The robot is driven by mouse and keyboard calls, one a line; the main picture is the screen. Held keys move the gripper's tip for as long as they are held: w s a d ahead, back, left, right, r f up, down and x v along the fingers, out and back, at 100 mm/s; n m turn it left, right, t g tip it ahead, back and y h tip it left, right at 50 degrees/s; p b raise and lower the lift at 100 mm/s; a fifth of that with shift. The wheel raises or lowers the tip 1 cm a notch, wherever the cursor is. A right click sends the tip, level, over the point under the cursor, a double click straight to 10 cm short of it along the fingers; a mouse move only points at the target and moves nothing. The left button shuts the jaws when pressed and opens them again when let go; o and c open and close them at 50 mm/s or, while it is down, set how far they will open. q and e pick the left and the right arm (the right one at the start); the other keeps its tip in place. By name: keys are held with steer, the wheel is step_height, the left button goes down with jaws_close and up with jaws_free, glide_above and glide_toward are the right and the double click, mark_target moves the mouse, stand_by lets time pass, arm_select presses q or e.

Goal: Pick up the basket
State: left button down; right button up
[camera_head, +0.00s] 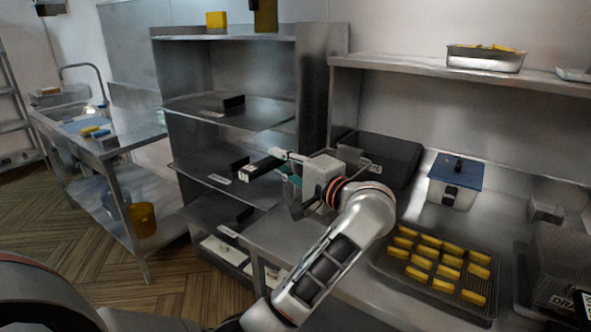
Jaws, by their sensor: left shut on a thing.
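My left arm comes up from the bottom middle, and its left gripper (292,178) points left in front of the steel shelves. The gripper is shut on a dark bar-like thing (262,168) with a pale label at its end. The jaws and wrist partly hide it, and I cannot tell whether it is a basket handle. A dark mesh basket (562,262) with a partly cut-off label stands at the right edge, well away from this gripper. My right gripper cannot be made out.
A dark mesh tray (384,262) of several yellow pieces lies on the right counter. Behind it stand a blue-lidded container (455,172) and a black bin (405,158). Steel shelves (235,117) stand close to the gripper. Open floor (130,280) lies at lower left.

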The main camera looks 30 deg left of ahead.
arm_select(q)
step_height(320, 180, up, 20)
steer(key=b, duration=0.1)
steer(key=shift+f, duration=0.1)
stand_by(0.5)
